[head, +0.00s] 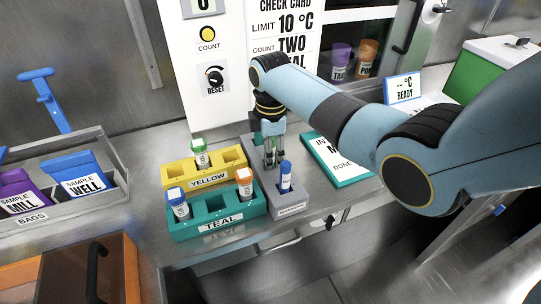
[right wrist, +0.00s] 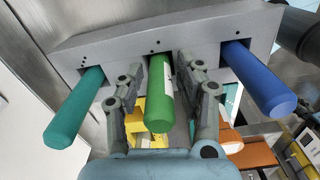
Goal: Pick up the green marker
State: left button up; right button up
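The green marker (right wrist: 160,95) stands in the middle hole of a grey holder (right wrist: 110,42). In the head view the holder (head: 287,207) sits on the steel bench, and the green marker (head: 270,152) shows partly between my fingers. My right gripper (right wrist: 160,62) is open around the marker, one finger on each side, with a narrow gap visible at both. It also shows in the head view (head: 273,160). A teal marker (right wrist: 75,108) and a blue marker (right wrist: 258,80) stand in the holes on either side. My left gripper is not in view.
A yellow rack (head: 180,172) and a teal rack (head: 205,228) with capped tubes stand left of the holder. A teal-edged board (head: 340,160) lies to the right. A tray of sample bags (head: 105,193) is at far left. A white panel (head: 180,90) rises behind.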

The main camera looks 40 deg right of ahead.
grip_shut()
notch_tip(320, 180, up, 10)
jog(key=shift+r, duration=0.1)
dwell(0.4)
dwell(0.4)
